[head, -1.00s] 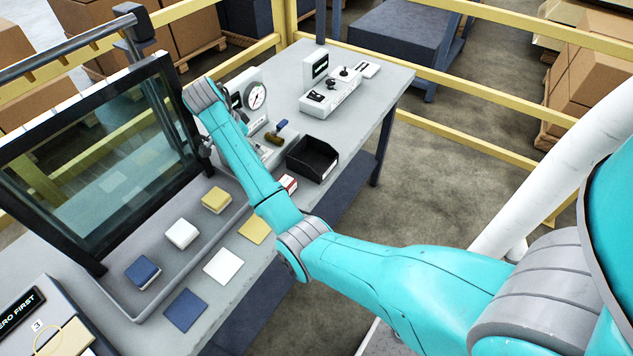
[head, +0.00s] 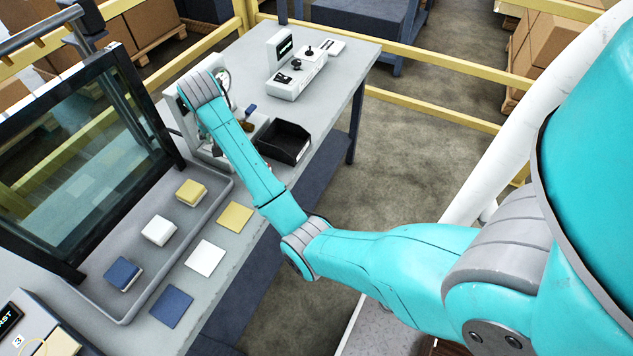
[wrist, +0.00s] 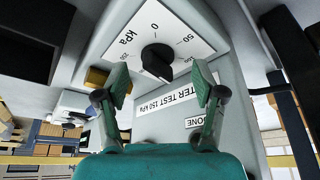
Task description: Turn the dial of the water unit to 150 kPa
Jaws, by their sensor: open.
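The water unit (head: 172,102) stands on the bench beyond the glass panel in the head view, largely hidden by my arm. In the wrist view its black dial knob (wrist: 157,60) sits on a white scale plate (wrist: 188,52) marked kPa, with 0 and 50 readable. I cannot tell where the knob points. A label (wrist: 185,97) below reads "TER TEST 150 kPa", its start hidden by a finger. My gripper (wrist: 160,84) is open and empty. Its fingertips lie either side of the knob in the picture, apart from it. The head view hides the gripper.
A "ONE" label (wrist: 198,123), partly covered, is beside the right finger. A round gauge (head: 223,80), a black bin (head: 284,141) and a white device (head: 297,75) are close by on the bench. A grey tray (head: 217,190) with coloured blocks lies in front.

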